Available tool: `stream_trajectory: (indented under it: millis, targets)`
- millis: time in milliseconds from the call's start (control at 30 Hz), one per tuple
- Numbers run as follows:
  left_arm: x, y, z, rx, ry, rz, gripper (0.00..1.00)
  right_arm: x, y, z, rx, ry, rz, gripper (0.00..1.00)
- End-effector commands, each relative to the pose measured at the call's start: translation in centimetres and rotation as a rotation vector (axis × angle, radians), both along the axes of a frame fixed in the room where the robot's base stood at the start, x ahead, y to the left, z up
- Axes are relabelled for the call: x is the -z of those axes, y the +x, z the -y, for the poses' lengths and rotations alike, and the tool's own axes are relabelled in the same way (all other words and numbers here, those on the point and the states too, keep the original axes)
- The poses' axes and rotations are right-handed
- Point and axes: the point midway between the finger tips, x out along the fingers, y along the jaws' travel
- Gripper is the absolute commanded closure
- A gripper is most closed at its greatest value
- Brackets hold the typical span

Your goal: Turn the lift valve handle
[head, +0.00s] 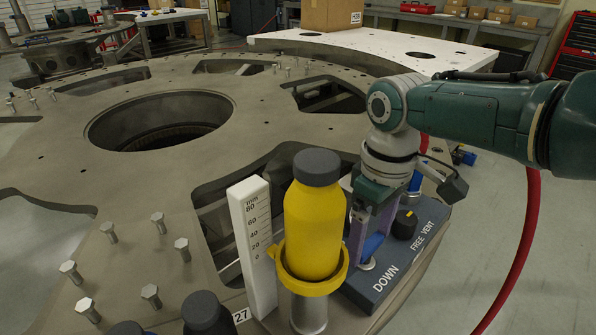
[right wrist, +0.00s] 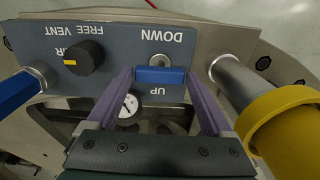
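The lift valve handle is a blue bar (head: 373,246) on a dark grey control panel (head: 398,268) marked DOWN and FREE VENT. In the right wrist view the blue handle (right wrist: 160,76) lies crosswise between the words DOWN and UP. My right gripper (head: 373,228) reaches down over it from the right. Its two purple fingers (right wrist: 160,80) stand at the handle's two ends, and the handle fills the gap, with no clear space at either side. My left gripper is not in view.
A yellow bottle (head: 314,225) with a grey cap stands in a yellow ring close left of the gripper. A white millimetre scale (head: 253,235) stands beside it. A black knob (right wrist: 84,57) and pressure gauge (right wrist: 129,105) are near the handle. A red hose (head: 525,245) hangs at right.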

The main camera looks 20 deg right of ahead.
Motion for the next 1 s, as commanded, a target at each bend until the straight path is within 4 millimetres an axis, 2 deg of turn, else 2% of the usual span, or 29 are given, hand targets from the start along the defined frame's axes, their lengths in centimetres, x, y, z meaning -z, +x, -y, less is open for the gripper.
stream_trajectory:
  millis: [33,100,400,467,667,800,1000]
  targets:
    - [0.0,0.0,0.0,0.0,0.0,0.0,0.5,0.0,0.0,0.0,-0.001,0.0,0.001,0.08]
    - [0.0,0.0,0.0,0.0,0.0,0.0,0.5,0.0,0.0,0.0,-0.001,-0.001,0.001,0.0]
    - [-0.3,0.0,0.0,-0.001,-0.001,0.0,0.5,-0.5,0.0,0.0,-0.003,-0.001,0.003,0.0]
    - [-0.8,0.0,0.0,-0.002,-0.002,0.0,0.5,-1.2,0.1,0.0,-0.003,0.0,0.003,0.0]
    - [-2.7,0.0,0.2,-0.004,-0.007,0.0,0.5,-5.3,0.1,0.0,-0.003,0.0,0.004,0.0]
    - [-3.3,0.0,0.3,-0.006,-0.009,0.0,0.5,-7.7,0.1,0.1,-0.003,0.0,0.004,0.0]
    - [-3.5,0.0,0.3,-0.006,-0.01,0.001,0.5,-9.7,0.0,0.1,-0.002,-0.001,0.002,0.0]
